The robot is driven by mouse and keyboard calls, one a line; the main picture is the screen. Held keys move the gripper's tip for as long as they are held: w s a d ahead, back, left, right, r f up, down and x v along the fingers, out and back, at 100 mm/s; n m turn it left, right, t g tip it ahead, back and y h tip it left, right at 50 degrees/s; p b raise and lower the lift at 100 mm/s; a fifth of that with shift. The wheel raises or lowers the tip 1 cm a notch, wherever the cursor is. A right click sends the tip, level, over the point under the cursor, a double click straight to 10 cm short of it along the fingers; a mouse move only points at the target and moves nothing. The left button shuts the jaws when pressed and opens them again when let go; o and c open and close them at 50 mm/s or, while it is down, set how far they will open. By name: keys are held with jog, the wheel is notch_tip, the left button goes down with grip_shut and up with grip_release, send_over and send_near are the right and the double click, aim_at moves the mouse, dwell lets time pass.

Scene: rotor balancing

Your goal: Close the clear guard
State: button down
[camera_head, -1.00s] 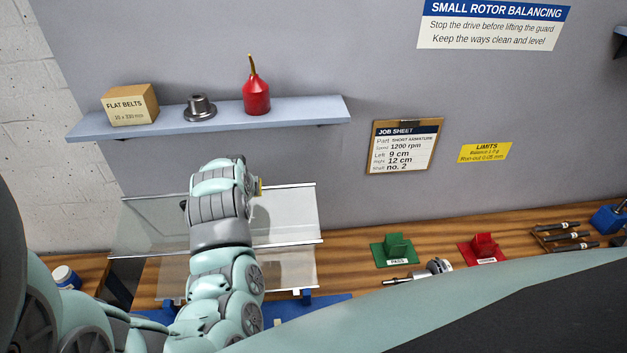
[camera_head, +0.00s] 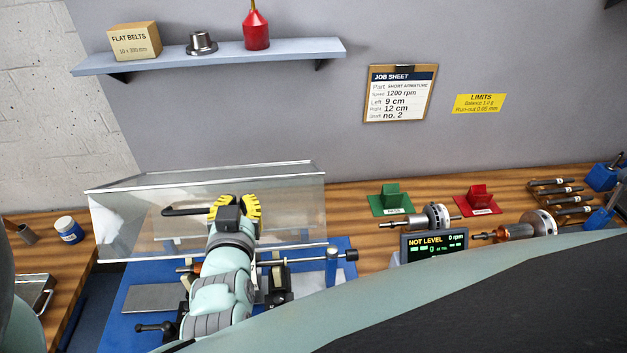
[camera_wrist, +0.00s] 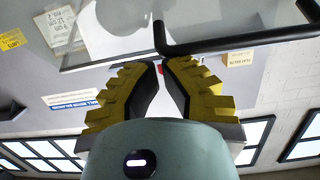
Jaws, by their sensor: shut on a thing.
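The clear guard (camera_head: 118,228) is a see-through panel with pale metal edges, standing over the back part of the blue balancing machine (camera_head: 130,272). It looks partly raised; its lower edge is hard to make out behind my arm. A black bar handle (camera_head: 185,211) runs across its front, and shows large in the wrist view (camera_wrist: 235,43). My gripper (camera_head: 237,205) has yellow-padded fingers. In the wrist view its fingertips (camera_wrist: 161,64) close together at one end of the handle. My arm hides the middle of the machine and most of any rotor in it.
A display reading NOT LEVEL (camera_head: 435,246) stands right of the machine. Rotors (camera_head: 520,230), a green stand (camera_head: 391,200) and a red stand (camera_head: 477,200) are on the wooden bench. A wall shelf (camera_head: 290,52) is above the guard. A small jar (camera_head: 68,229) stands left.

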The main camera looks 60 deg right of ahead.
jog(key=s+a+f+t+h+b, duration=0.2)
jog(key=s+a+f+b, duration=0.2)
jog(key=f+b, duration=0.3)
jog(key=s+a+f+t+h+b, duration=0.2)
jog(key=s+a+f+b, duration=0.3)
jog(key=a+f+b, duration=0.1)
jog(key=shift+s+a+f+h+b, duration=0.15)
jog(key=shift+a+f+h+b, duration=0.25)
jog(key=shift+f, duration=0.5)
jog(key=shift+r, duration=0.1)
